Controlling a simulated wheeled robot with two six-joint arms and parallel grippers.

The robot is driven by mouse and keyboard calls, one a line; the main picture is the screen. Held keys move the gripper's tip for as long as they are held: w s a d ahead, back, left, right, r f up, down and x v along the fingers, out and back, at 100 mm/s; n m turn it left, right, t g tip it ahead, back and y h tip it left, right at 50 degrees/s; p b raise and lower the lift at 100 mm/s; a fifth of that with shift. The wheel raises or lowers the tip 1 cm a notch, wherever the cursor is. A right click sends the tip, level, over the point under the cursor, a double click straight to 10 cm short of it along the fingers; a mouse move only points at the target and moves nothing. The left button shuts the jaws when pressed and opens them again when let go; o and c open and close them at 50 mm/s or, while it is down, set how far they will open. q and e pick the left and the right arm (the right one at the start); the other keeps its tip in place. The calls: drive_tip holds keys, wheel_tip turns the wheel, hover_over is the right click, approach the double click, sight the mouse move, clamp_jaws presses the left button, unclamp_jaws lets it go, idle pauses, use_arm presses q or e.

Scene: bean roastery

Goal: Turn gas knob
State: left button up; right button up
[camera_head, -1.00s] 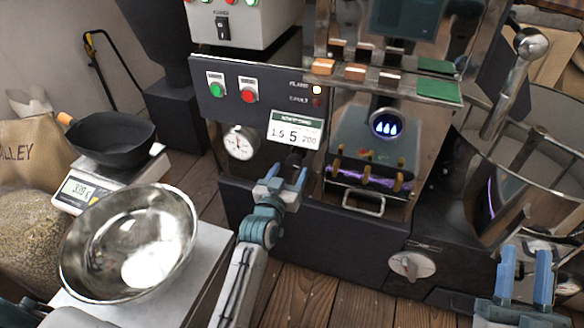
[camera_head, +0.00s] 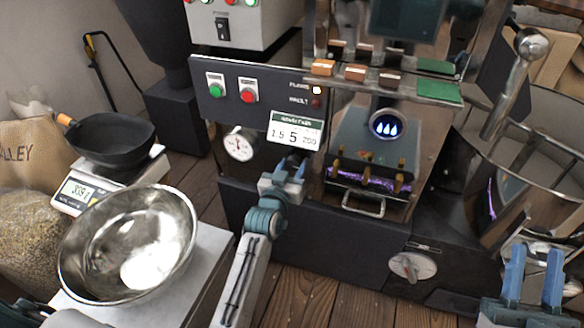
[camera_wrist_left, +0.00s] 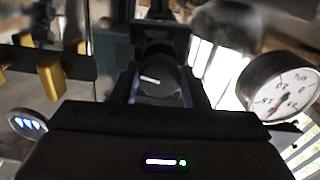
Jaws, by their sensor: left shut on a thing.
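The gas knob is a dark round knob on the front of the roaster. In the left wrist view, the gas knob (camera_wrist_left: 163,84) sits between my left fingers with its white pointer mark showing, slanted. In the head view it is mostly hidden by my left gripper (camera_head: 285,172), just under the gas card (camera_head: 296,131). My left gripper is shut on the knob. My right gripper (camera_head: 532,276) is open and empty at the lower right, apart from the roaster.
A pressure gauge (camera_head: 239,146) is left of the knob. A window (camera_head: 386,125) shows blue flames. A silver knob (camera_head: 412,266) sits low on the right. A steel bowl (camera_head: 80,270) and a scale (camera_head: 75,192) with a black pan (camera_head: 112,140) stand left.

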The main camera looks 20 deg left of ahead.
use_arm(q)
drive_tip(key=shift+r+n+p, duration=0.15)
drive_tip(key=shift+n+p, duration=0.45)
drive_tip(key=shift+p, duration=0.3)
drive_tip(key=shift+n+p, duration=0.4)
drive_tip(key=shift+p, duration=0.2)
use_arm(e)
wheel_tip(320, 180, down, 14)
drive_tip(key=w+m+g+h, duration=0.1)
drive_tip(key=m+g+h, duration=0.1)
drive_tip(key=g, duration=0.7)
use_arm(q)
drive_tip(key=shift+n+p, duration=0.5)
drive_tip(key=shift+p, duration=0.05)
drive_tip(key=shift+n+p, duration=0.6)
drive_tip(key=shift+p, duration=0.1)
drive_tip(key=n+p, duration=0.2)
drive_tip(key=shift+n, duration=0.3)
drive_tip(key=shift+d+n+p, duration=0.1)
drive_tip(key=shift+n+p, duration=0.45)
drive_tip(key=shift+n, duration=0.85)
use_arm(e)
drive_tip(key=s+f+n+g, duration=0.1)
drive_tip(key=s+f+g, duration=0.7)
drive_tip(key=g, duration=0.3)
drive_tip(key=shift+s+f, duration=0.25)
drive_tip(key=shift+s, duration=0.45)
drive_tip(key=shift+d, duration=0.15)
